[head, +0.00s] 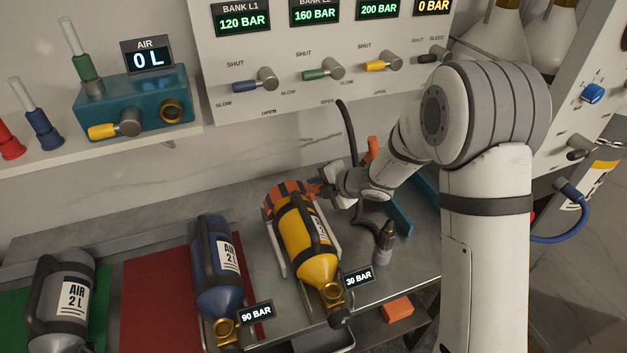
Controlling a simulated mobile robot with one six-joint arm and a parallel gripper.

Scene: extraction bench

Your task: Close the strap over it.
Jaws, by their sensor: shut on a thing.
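A yellow cylinder (305,240) with a black handle lies in a light metal cradle (277,250) on the bench, its brass valve toward the front. A tag by the valve reads 30 BAR. An orange strap (283,189) shows at the cylinder's far end. My gripper (322,188) is at the right of that end, shut on the strap's orange part. The fingertips are small and partly hidden, so the exact grip is hard to see. I cannot tell whether the strap is fastened.
A blue cylinder (216,265) lies on a red mat (150,300) to the left. A grey cylinder (62,290) lies on a green mat (14,285). A black hose fitting (384,243) stands right of the cradle. A valve panel (300,60) rises behind.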

